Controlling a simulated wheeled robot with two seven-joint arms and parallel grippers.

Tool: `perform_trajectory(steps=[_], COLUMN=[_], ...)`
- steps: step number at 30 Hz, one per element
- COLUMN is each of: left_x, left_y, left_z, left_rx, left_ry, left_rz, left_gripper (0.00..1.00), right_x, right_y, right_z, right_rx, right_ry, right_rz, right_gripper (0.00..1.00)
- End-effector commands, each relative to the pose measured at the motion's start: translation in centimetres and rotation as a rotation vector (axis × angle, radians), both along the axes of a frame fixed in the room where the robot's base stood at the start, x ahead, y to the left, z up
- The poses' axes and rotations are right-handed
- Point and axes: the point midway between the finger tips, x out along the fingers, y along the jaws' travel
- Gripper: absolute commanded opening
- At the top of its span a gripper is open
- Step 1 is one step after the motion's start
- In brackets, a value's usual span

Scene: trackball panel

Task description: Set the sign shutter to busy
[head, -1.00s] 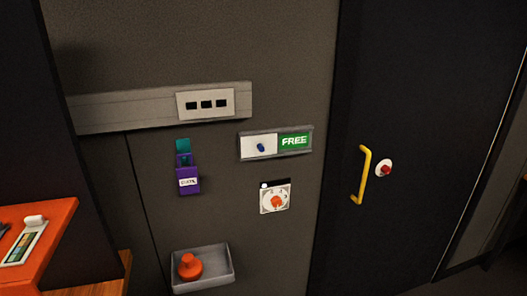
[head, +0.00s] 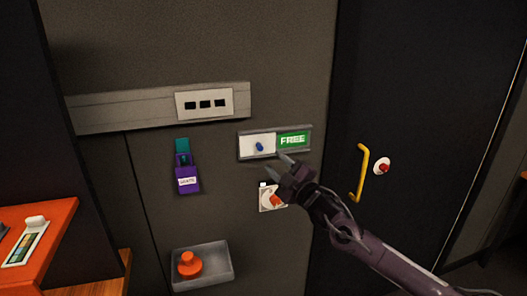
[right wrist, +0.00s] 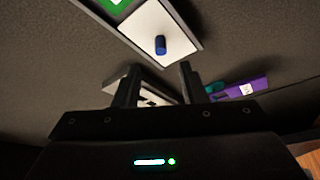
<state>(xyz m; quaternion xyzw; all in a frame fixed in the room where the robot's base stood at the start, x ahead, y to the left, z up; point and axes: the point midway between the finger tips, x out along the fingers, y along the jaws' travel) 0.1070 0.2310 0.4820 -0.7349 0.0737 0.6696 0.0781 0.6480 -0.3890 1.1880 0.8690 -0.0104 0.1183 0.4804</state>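The sign (head: 275,142) is a grey-framed slot on the wall. Its white shutter (head: 250,149) covers the left half and has a blue knob (head: 259,147). The right half shows a green panel reading FREE (head: 293,139). In the right wrist view the shutter (right wrist: 142,33) and blue knob (right wrist: 160,45) are ahead of the fingers. My right gripper (head: 287,163) is just below and right of the knob, apart from it. Its two fingers (right wrist: 158,82) are spread with nothing between them. My left gripper is not in view.
A grey tray (head: 216,267) holds an orange knob-like object (head: 189,264). A yellow door handle (head: 362,172) is to the right.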

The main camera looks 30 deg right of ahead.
Motion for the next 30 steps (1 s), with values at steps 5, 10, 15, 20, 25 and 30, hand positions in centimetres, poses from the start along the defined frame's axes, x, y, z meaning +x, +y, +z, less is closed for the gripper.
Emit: perform_trajectory(steps=[5,10,15,20,25,30], left_x=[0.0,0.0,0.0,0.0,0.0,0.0], left_y=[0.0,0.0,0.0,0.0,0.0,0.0], left_z=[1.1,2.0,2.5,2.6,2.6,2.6], left_rx=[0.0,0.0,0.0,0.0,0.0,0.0], left_ry=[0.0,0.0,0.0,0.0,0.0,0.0], left_rz=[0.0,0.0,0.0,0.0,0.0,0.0], left_gripper=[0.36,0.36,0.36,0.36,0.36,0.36], right_x=[2.3,4.5,6.2,6.8,6.8,6.8], right_y=[0.2,0.4,0.5,0.7,0.7,0.6], right_z=[0.9,1.4,1.5,1.5,1.4,1.4], right_rx=[0.005,0.003,0.004,0.002,0.002,0.002], right_ry=[-0.002,-0.001,0.001,0.002,0.002,0.003], right_rz=[-0.002,-0.001,-0.002,-0.001,-0.001,-0.002], right_gripper=[0.38,0.38,0.38,0.38,0.38,0.26])
